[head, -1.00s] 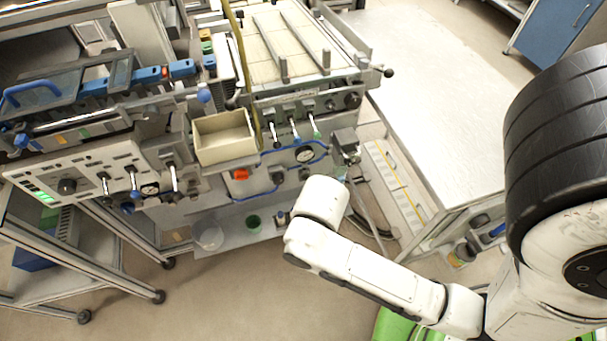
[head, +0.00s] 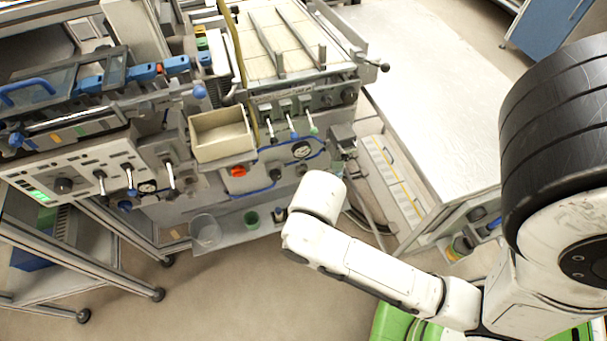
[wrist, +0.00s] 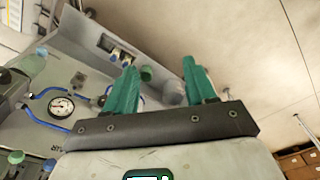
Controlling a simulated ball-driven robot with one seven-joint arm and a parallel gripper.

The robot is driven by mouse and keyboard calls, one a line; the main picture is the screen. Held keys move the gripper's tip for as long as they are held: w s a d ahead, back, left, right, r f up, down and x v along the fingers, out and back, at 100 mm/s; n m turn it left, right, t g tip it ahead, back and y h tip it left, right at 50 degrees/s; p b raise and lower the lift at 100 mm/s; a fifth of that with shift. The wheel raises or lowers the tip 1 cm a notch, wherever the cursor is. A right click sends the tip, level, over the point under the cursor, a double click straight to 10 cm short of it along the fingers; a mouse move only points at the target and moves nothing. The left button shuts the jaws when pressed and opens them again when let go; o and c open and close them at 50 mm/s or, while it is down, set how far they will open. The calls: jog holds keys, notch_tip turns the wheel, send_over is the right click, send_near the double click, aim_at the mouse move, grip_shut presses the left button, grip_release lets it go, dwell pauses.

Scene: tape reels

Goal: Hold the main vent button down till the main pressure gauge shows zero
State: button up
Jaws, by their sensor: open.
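A round white pressure gauge (head: 302,149) sits on the grey front panel of the machine, with blue tubing beside it. The wrist view shows a gauge with blue tubing (wrist: 61,106) at the left; its reading is too small to tell. A second small gauge (head: 148,187) sits on the left panel. I cannot tell which control is the main vent button; a red knob (head: 238,171) shows below the beige bin. My gripper (wrist: 160,85) has two green fingers, spread apart with nothing between them. In the head view it is hidden behind my arm's end.
A beige open bin (head: 222,137) juts from the machine front. A lower shelf holds a clear cup (head: 205,232) and a green cup (head: 252,220). Lever valves (head: 292,128) stick out above the gauge. A white bench (head: 440,100) stands to the right; the floor in front is clear.

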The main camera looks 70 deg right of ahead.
grip_shut()
dwell(0.3)
dwell(1.1)
